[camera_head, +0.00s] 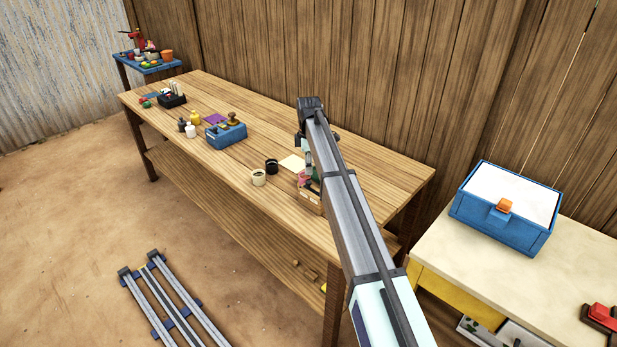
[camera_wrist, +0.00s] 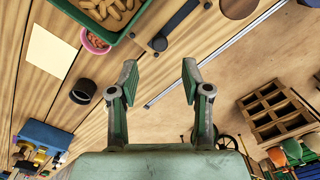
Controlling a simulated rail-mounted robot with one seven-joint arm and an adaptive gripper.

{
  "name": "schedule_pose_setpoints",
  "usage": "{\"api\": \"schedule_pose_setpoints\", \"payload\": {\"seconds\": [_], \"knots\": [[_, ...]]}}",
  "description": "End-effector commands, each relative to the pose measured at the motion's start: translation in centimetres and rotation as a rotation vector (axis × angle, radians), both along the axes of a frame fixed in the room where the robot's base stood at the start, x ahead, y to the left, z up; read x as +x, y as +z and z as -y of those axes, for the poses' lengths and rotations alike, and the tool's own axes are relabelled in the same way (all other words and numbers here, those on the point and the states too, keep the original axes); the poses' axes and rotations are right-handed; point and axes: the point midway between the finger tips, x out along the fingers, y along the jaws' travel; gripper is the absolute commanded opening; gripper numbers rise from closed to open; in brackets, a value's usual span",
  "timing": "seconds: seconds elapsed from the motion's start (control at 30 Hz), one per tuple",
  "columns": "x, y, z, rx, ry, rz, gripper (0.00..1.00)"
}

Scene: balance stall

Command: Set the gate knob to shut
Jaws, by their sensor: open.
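No part is clearly labelled as the gate knob. A small wooden block with a dark round knob (camera_wrist: 159,44) shows beyond my fingers in the wrist view, next to a dark flat bar (camera_wrist: 180,18). An orange knob-like catch (camera_head: 504,206) is on the front of a blue box with a white top (camera_head: 512,192) in the head view; I cannot tell whether it is a gate knob. My gripper (camera_wrist: 160,75) is open, with nothing between its fingers. In the head view my arm hides most of the gripper and part of the bench beneath.
The long wooden bench (camera_head: 235,170) holds a blue caddy (camera_head: 226,135), a cream cup (camera_head: 258,178) and a dark cup (camera_head: 271,166). A green tray (camera_wrist: 75,12) with brown pieces and a pink bowl (camera_wrist: 95,42) show in the wrist view. Rails (camera_head: 165,300) lie on the floor.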

Motion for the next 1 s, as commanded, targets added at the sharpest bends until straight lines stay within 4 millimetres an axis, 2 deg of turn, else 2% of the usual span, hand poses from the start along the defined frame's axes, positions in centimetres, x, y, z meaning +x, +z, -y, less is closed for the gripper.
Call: {"api": "schedule_pose_setpoints", "payload": {"seconds": [0.2,0.4,0.57,0.8,0.83,0.9,0.97,1.0], "knots": [[-0.1,-3.8,0.0,0.000,0.000,-0.002,0.48],[0.0,-6.0,0.0,0.000,-0.001,-0.001,0.48],[0.0,-6.7,0.0,0.000,-0.001,0.000,0.48],[0.0,-6.8,0.0,0.000,-0.001,0.000,0.48],[0.0,-6.8,0.0,0.000,-0.001,0.000,0.45],[0.0,-6.8,0.0,0.000,-0.001,0.000,0.20],[0.0,-6.8,0.0,0.000,-0.001,0.000,0.00],[0.0,-6.8,0.0,0.000,-0.001,0.000,0.00]]}}
